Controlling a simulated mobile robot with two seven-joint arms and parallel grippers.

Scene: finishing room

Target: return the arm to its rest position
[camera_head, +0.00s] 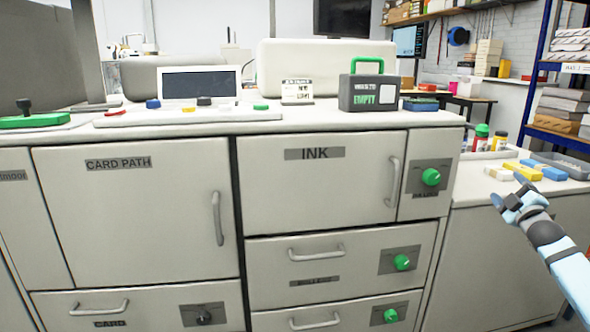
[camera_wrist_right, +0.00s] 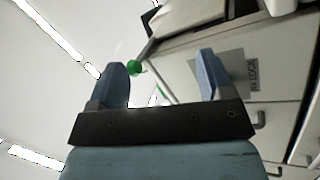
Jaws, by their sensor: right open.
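My right gripper (camera_head: 508,198) is at the right of the head view, in front of the side counter and to the right of the machine. In the right wrist view its two blue fingers (camera_wrist_right: 165,88) stand wide apart with nothing between them. A green knob (camera_wrist_right: 135,68) shows beyond the left finger there, and a grey label plate shows near the right finger. My right arm (camera_head: 572,270) comes in from the lower right edge of the head view. My left gripper is not in view.
The machine has a closed INK door (camera_head: 315,190), a closed CARD PATH door (camera_head: 130,215) and closed drawers (camera_head: 340,265). A grey box marked EMPTY (camera_head: 368,93) stands on top. The side counter (camera_head: 485,190) holds bottles and yellow and blue blocks (camera_head: 523,170). A blue shelf rack (camera_head: 545,70) stands at far right.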

